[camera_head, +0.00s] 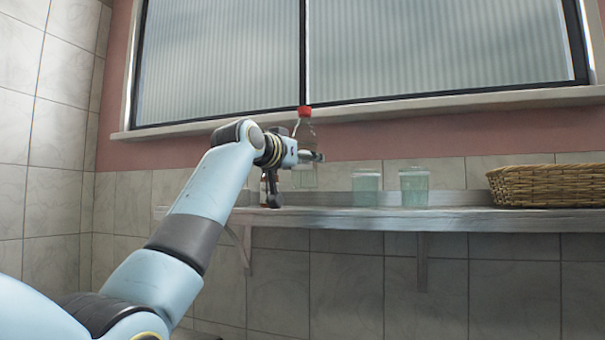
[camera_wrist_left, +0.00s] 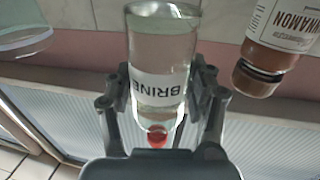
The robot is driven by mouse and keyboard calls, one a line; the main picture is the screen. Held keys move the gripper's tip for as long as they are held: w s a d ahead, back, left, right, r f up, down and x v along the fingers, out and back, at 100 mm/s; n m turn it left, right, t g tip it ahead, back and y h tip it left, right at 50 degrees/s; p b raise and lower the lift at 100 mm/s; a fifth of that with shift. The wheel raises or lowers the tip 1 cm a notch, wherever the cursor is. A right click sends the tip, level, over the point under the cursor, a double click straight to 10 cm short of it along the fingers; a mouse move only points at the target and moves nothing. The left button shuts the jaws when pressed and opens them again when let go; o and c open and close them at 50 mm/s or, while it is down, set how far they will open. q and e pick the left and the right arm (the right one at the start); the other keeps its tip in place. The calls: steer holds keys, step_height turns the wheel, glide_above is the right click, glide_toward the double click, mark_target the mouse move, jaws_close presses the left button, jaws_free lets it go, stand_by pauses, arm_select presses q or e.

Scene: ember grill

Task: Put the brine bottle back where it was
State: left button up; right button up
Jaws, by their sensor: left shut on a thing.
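My right gripper is not in view.
A cinnamon jar (camera_wrist_left: 282,35) is close beside the bottle. Two pale green glasses (camera_head: 366,187) (camera_head: 414,188) stand right of the bottle on the shelf. A wicker basket (camera_head: 545,186) is at the shelf's right. The window sill (camera_head: 400,110) juts out above.

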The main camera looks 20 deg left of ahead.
mark_target(298, 177)
arm_select(q)
step_height(298, 177, down, 4)
steer(key=shift+r+p, duration=0.25)
steer(key=shift+p, duration=0.3)
steer(key=shift+f, duration=0.15)
steer(key=o, duration=0.5)
steer(key=shift+f, duration=0.25)
steer(key=o, duration=0.5)
steer(key=shift+c, duration=0.2)
steer(key=shift+r, duration=0.1)
